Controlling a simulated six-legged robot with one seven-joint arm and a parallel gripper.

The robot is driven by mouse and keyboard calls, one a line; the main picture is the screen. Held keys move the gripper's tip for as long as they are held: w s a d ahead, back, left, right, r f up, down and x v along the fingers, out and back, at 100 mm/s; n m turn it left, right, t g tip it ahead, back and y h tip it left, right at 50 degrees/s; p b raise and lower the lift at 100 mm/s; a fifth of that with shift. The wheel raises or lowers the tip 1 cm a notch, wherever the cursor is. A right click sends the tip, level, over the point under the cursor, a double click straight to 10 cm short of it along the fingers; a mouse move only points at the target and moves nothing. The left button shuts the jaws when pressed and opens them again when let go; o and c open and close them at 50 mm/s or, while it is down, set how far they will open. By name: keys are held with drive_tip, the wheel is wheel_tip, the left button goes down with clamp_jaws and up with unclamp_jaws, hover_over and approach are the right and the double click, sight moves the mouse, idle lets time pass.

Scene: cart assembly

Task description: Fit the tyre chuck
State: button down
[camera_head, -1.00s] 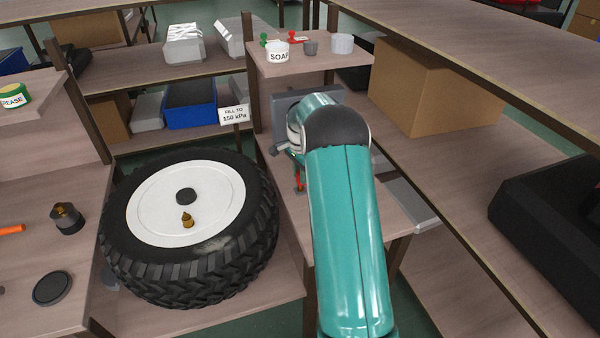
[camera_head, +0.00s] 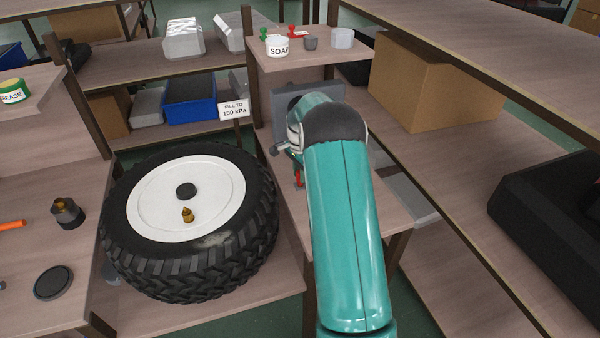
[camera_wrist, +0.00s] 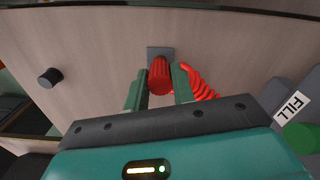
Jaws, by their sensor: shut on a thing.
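The tyre chuck, a ribbed red cylinder (camera_wrist: 160,78), stands in front of a small grey plate (camera_wrist: 160,51) in the wrist view. My gripper (camera_wrist: 160,71) is shut on it, a green finger on each side. A red coiled hose (camera_wrist: 203,88) runs off to its right. In the head view a bit of red (camera_head: 299,179) shows beside my arm, which hides most of the gripper. The wheel (camera_head: 253,243) lies flat at the left, with a brass valve (camera_head: 187,215) pointing up from its white rim, apart from the gripper.
A grey unit with a FILL label (camera_wrist: 291,108) and green button (camera_wrist: 302,138) is at the wrist view's right. A dark knob (camera_wrist: 50,77) is at its left. In the head view, a shelf with a SOAP pot (camera_head: 278,47) overhangs the gripper's area. A cardboard box (camera_head: 437,85) stands right.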

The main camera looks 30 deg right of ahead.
drive_tip(key=c, duration=1.1)
unclamp_jaws()
wheel_tip(320, 180, up, 14)
drive_tip(key=shift+f, duration=0.1)
